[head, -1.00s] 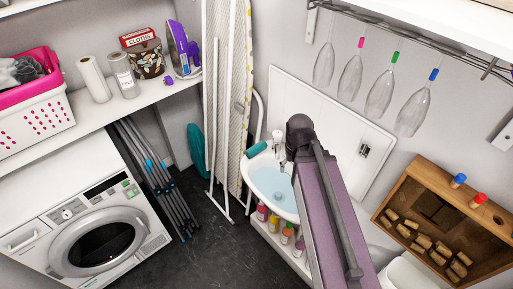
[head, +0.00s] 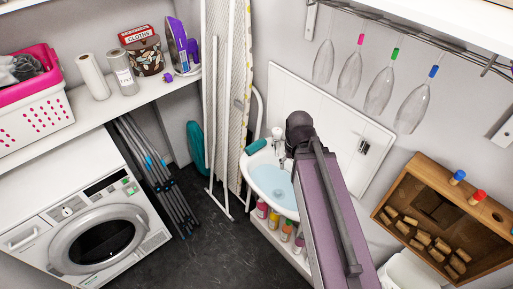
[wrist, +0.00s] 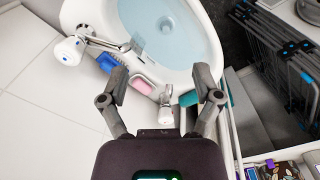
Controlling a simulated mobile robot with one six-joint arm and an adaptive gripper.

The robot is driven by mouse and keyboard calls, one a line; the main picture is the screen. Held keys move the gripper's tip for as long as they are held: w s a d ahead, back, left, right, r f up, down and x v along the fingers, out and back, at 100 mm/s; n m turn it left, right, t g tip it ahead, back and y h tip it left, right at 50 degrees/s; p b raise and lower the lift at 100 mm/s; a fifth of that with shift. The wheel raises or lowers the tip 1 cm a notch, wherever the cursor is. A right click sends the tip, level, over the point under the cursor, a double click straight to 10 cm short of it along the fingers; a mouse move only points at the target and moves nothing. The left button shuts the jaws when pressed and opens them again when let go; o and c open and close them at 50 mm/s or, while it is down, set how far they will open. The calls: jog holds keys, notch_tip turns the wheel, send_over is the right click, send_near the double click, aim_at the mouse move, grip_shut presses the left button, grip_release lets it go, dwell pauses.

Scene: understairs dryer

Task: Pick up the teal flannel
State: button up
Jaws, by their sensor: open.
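The teal flannel (head: 257,146) lies in a rolled shape on the left rim of the white basin (head: 250,166) in the head view. In the wrist view the flannel (wrist: 188,98) shows on the basin rim, partly hidden behind the right finger of my gripper (wrist: 162,85). My gripper is open, with its fingers spread wide and nothing between them in its grasp. The flannel is on the right side of the jaws, not centred between them. I cannot tell the height of the fingers above it. My gripper is hidden behind my arm in the head view.
A chrome tap (wrist: 165,112), pink soap (wrist: 140,86) and a blue brush (wrist: 110,64) sit around the basin's back edge. A white-headed fitting (wrist: 70,50) stands to the left. Several bottles (head: 274,221) stand below the basin. An ironing board (head: 228,100) leans nearby.

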jog(key=shift+o, duration=1.2)
jog(key=w+a+f+m+t+h+b, duration=0.1)
jog(key=w+a+f+m+h+b, duration=0.1)
jog(key=b, duration=0.5)
jog(key=w+a+f+m+t+h+b, duration=0.2)
jog(key=w+a+f+h+b, duration=0.2)
jog(key=w+a+f+b, duration=0.3)
jog(key=w+a+f+m+t+h+b, duration=0.1)
jog(key=w+a+f+m+h+b, duration=0.2)
jog(key=w+a+f+b, duration=0.2)
jog(key=shift+w+a+t+b, duration=0.25)
jog(key=shift+w+t+b, duration=0.15)
jog(key=shift+w+b, duration=0.65)
jog(key=w+a+m+t+h+b, duration=0.2)
jog(key=a+b, duration=0.3)
jog(key=a, duration=0.3)
jog(key=shift+w+f+t, duration=0.2)
jog(key=shift+w+t, duration=0.15)
jog(key=shift+t, duration=0.05)
